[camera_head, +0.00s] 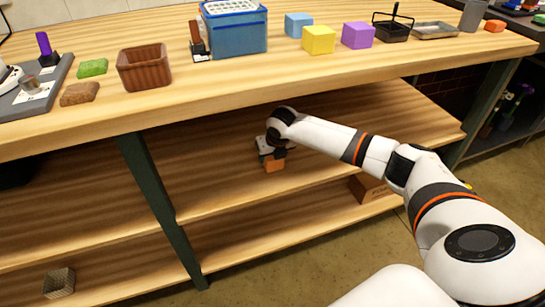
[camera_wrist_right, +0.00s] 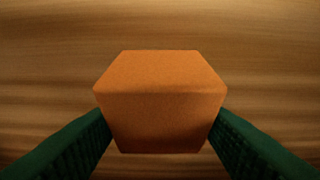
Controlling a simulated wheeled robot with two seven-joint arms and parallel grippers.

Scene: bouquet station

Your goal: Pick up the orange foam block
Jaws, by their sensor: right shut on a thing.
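The orange foam block (camera_head: 274,164) is at my right gripper (camera_head: 270,152), by the upper of the two shelves under the table top. In the right wrist view the orange block (camera_wrist_right: 160,105) fills the middle, between the two dark green fingers of my right gripper (camera_wrist_right: 160,135). The fingers press on its left and right sides, so the gripper is shut on it. Whether the block touches the shelf cannot be told. My left gripper is not in view.
A cardboard box (camera_head: 368,188) stands to the right on a shelf. A dark green leg (camera_head: 160,205) is to the left. The shelf (camera_head: 210,170) around the block is mostly bare.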

